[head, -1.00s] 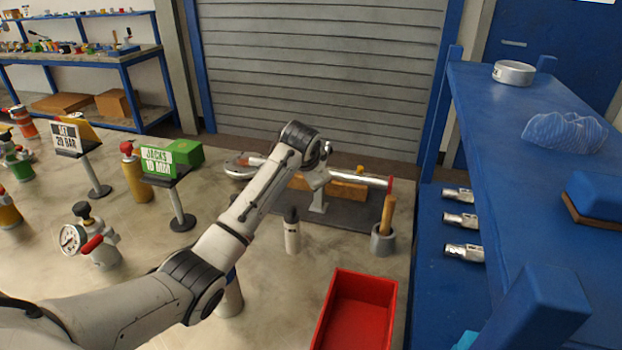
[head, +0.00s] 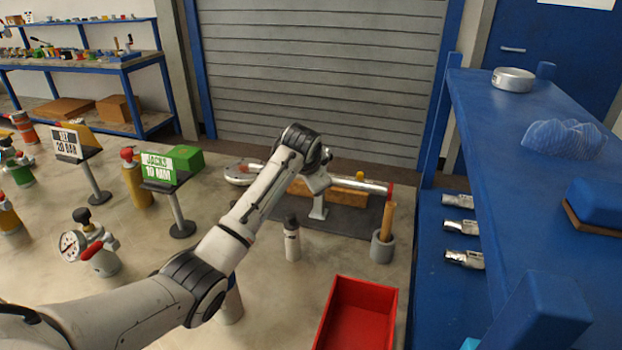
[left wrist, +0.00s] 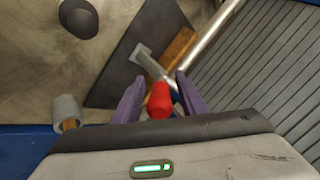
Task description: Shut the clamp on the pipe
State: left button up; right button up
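In the left wrist view the purple fingers (left wrist: 160,86) are apart, one on each side of a red rounded piece (left wrist: 159,100). I cannot tell whether that is the clamp's handle or the pipe's end. The clamp's jaws are not clearly seen. My right gripper is out of view.
A white bottle (head: 292,240), a grey pot (head: 382,248) with a wooden handle and a red bin (head: 357,315) stand in front of the mat. A blue shelf (head: 480,150) rises at the right. Signs and gauges stand at the left.

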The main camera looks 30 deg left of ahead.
pick_arm(q)
jog(key=v, duration=1)
jog(key=shift+r, duration=0.1)
